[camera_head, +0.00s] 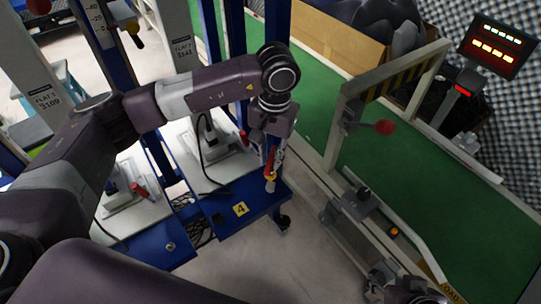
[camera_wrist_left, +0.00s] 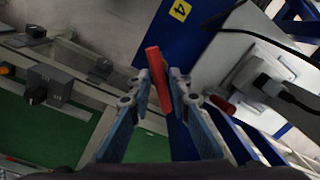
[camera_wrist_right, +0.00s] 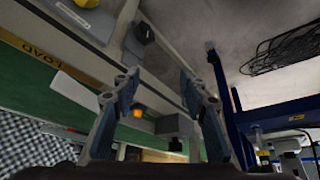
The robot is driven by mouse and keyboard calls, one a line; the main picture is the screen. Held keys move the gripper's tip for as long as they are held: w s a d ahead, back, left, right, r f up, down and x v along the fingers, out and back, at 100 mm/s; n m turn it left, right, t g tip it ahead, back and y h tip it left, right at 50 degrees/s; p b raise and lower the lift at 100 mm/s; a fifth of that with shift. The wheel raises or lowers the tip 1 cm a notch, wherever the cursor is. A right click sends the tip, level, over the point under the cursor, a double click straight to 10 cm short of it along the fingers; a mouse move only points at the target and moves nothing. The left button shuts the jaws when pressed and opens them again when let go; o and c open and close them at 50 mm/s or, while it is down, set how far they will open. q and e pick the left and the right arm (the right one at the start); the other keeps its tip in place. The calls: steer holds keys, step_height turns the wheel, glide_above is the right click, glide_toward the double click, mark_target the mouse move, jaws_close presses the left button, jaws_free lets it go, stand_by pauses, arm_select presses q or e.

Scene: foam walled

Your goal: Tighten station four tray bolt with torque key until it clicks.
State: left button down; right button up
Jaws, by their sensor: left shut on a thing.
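My left gripper (camera_head: 270,140) is shut on the red-handled torque key (camera_wrist_left: 156,72) and points down over the right edge of station four's blue tray (camera_head: 259,194). In the head view the key hangs roughly upright, with yellow and a pale tip under its red grip (camera_head: 270,160). I cannot tell whether the tip touches anything. The yellow "4" label (camera_head: 240,209) is on the tray front; it also shows in the left wrist view (camera_wrist_left: 180,10). A small dark round spot (camera_head: 218,218) left of the label may be the bolt. My right gripper (camera_wrist_right: 155,85) is open and empty, beside the conveyor.
A neighbouring blue tray (camera_head: 150,252) with a white plate and red-handled clamp stands to the left. A green conveyor (camera_head: 400,180) with a metal frame and red paddle (camera_head: 385,127) runs on the right. Bare floor (camera_head: 290,262) lies between. A lit display (camera_head: 497,45) stands at the back right.

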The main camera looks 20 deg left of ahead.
arm_select(q)
steer(key=shift+f, duration=0.1)
arm_select(e)
steer(key=shift+w+a+r+t, duration=0.15)
steer(key=shift+w+t, duration=0.15)
steer(key=shift+w, duration=0.25)
steer(key=shift+w+a+r, duration=0.1)
steer(key=shift+w, duration=0.1)
arm_select(q)
steer(key=shift+f+b, duration=0.2)
steer(key=shift+b, duration=0.1)
arm_select(e)
steer(key=shift+w+a+r+t, duration=0.15)
steer(key=shift+w+r+t, duration=0.05)
steer(key=shift+w+t, duration=0.25)
steer(key=shift+w+r, duration=0.1)
steer(key=shift+w, duration=0.15)
arm_select(q)
steer(key=shift+f, duration=0.2)
arm_select(e)
steer(key=shift+w+a+r+t, duration=0.25)
steer(key=shift+w+r+t, duration=0.1)
steer(key=shift+w, duration=0.35)
